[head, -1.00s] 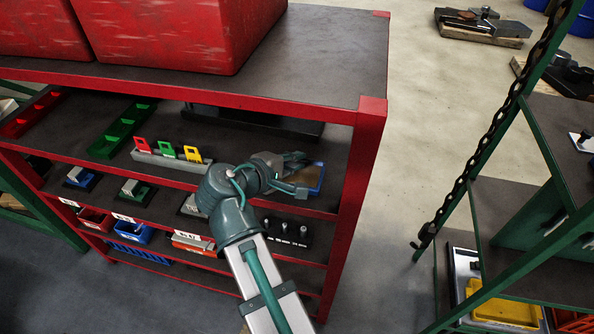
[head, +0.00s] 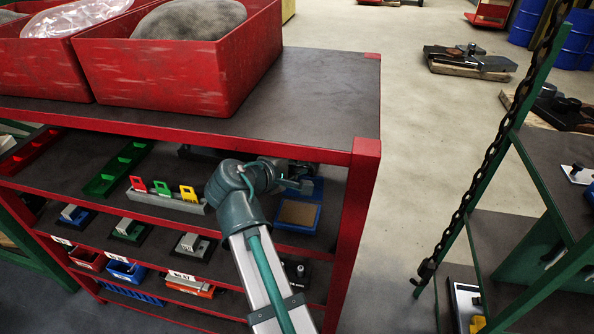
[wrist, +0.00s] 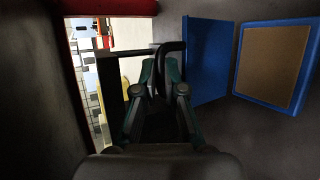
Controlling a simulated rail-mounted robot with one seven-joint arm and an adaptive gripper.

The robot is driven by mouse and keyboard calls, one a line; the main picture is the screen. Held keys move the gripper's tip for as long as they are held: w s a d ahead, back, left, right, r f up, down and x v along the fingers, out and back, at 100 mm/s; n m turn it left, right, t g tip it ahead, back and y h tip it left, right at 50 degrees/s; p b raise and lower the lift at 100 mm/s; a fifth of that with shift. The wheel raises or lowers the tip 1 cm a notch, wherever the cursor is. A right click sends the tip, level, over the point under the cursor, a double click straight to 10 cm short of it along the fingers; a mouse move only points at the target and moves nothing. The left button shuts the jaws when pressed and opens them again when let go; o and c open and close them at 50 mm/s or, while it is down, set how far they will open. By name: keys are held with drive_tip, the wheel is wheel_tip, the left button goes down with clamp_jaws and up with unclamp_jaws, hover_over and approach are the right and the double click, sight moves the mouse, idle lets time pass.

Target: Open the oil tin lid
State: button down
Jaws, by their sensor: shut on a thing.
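The blue oil tin (head: 297,214) sits on the upper inner shelf at the right end, with a tan panel within its blue rim. Its blue lid (head: 313,188) stands raised at the back of the tin. In the wrist view, which is turned sideways, the lid (wrist: 206,60) and the tin's tan panel (wrist: 272,62) lie side by side at an angle. My gripper (wrist: 168,62) is shut on a dark bent handle (wrist: 172,46) beside the lid. In the head view my gripper (head: 298,184) is partly hidden by my arm.
The red rack's top board (head: 320,95) overhangs the shelf, and its red corner post (head: 357,205) stands close right of the tin. Coloured tags (head: 162,188) on a grey bar stand to the left. Open floor (head: 430,120) lies right of the rack.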

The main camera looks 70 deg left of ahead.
drive_tip(key=shift+a+r, duration=0.1)
drive_tip(key=shift+r, duration=0.15)
drive_tip(key=c, duration=1.5)
unclamp_jaws()
drive_tip(key=shift+c, duration=0.2)
drive_tip(key=v, duration=1.2)
